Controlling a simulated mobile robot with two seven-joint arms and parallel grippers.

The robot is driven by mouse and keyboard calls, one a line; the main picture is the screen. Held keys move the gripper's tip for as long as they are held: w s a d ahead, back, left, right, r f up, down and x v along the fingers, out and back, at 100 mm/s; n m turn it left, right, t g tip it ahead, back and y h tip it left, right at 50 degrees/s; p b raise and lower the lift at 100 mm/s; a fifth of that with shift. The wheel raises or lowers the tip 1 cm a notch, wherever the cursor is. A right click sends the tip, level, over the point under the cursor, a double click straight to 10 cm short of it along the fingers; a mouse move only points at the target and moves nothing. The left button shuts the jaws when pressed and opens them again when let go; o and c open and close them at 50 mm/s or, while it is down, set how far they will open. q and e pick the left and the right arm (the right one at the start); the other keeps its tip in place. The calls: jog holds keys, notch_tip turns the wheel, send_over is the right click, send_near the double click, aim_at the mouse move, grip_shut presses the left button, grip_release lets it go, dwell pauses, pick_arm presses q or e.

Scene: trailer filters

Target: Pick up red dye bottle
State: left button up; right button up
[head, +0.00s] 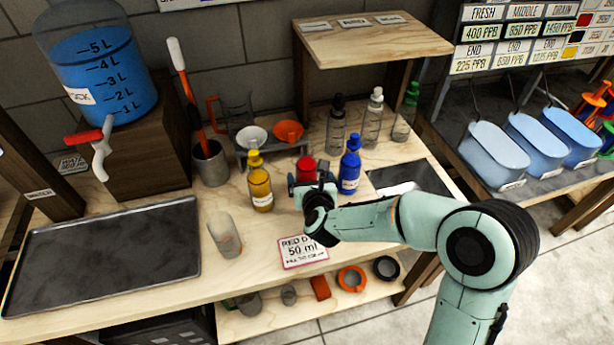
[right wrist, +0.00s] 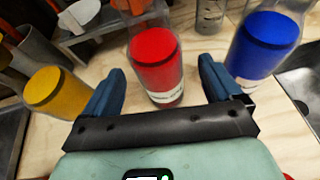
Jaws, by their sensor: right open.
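The red dye bottle (head: 306,167) stands upright on the wooden bench, partly hidden behind my right gripper in the head view. In the right wrist view the red bottle (right wrist: 156,68) shows from above, ahead of and between the two blue fingers. My right gripper (right wrist: 162,88) is open, with a finger on each side of the bottle's near part; I cannot tell whether either finger touches it. In the head view my right gripper (head: 314,186) is just in front of the bottle. My left gripper is not in view.
A yellow bottle (head: 260,182) stands close on the left and a blue bottle (head: 349,168) close on the right. A card (head: 303,251) reading "50 ml" lies in front. A clear cup (head: 225,236) and a dark metal tray (head: 105,252) are left. A wooden shelf (head: 375,42) stands behind.

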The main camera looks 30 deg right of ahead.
jog(key=x, duration=0.2)
jog(key=r+p+x, duration=0.1)
jog(key=x, duration=0.2)
jog(key=shift+w+f, duration=0.1)
jog(key=shift+w, duration=0.3)
jog(key=c, duration=1.3)
